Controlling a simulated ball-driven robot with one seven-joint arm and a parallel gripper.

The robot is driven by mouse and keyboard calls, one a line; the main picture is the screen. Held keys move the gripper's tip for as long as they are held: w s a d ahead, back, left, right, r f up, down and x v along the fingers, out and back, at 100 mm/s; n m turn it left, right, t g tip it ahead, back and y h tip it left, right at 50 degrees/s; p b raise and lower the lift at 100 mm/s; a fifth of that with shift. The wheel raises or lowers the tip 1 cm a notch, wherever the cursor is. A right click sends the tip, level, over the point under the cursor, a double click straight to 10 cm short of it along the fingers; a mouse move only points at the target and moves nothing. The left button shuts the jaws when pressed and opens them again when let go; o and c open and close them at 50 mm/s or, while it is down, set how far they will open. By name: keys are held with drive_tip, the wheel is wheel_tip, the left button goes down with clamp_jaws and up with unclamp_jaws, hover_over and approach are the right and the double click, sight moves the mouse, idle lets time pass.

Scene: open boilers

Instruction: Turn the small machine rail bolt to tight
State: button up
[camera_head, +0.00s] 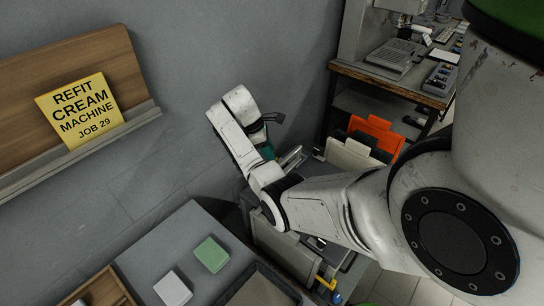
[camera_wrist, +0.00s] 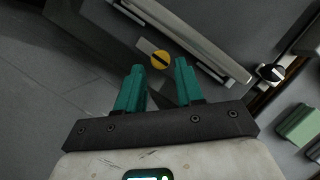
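A round yellow bolt head (camera_wrist: 160,61) with a dark slot across it shows in the wrist view, on a flat grey strip below a pale metal rail (camera_wrist: 188,38). It looks like the rail bolt. My gripper (camera_wrist: 159,72) has two teal fingers, apart with nothing between them. In the picture, the bolt head appears just past the fingertips, between them; I cannot tell the remaining distance. In the head view, part of my gripper (camera_head: 266,150) shows as teal beside the machine, mostly hidden by my wrist. The bolt cannot be made out there.
A dark-slotted pale knob (camera_wrist: 270,72) sits right of the rail. A green block (camera_wrist: 299,126) lies at the wrist view's right. In the head view, a grey worktop (camera_head: 150,250) holds a green block (camera_head: 211,254) and a white block (camera_head: 172,290). Orange and cream folders (camera_head: 376,133) stand behind.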

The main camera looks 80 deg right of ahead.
drive_tip(key=shift+x, duration=1.75)
drive_tip(key=shift+c, duration=0.5)
clamp_jaws()
